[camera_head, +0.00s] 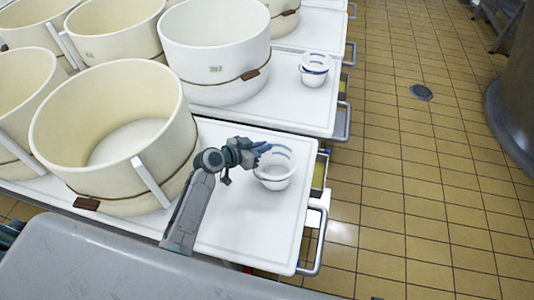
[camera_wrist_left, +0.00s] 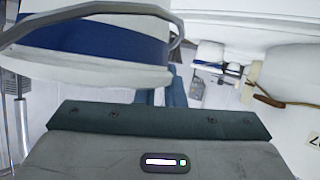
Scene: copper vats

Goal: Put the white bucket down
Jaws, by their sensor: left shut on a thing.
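The white bucket (camera_head: 275,172) with blue stripes is over the right part of the near white cart top (camera_head: 255,225), upright. I cannot tell whether its base touches the top. My left gripper (camera_head: 262,150) is shut on the bucket at its left side, near the rim. In the left wrist view the bucket (camera_wrist_left: 90,50) fills the upper left, with its blue band and grey handle, and the fingers (camera_wrist_left: 165,90) reach its wall. The fingertips are partly hidden behind the bucket. My right gripper is in neither view.
A large cream vat (camera_head: 115,130) stands left of my arm on the same cart. A second white bucket (camera_head: 316,68) stands on the cart behind, beside another vat (camera_head: 215,50). A metal handle (camera_head: 318,240) runs along the near cart's right edge. Tiled floor (camera_head: 400,190) lies open to the right.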

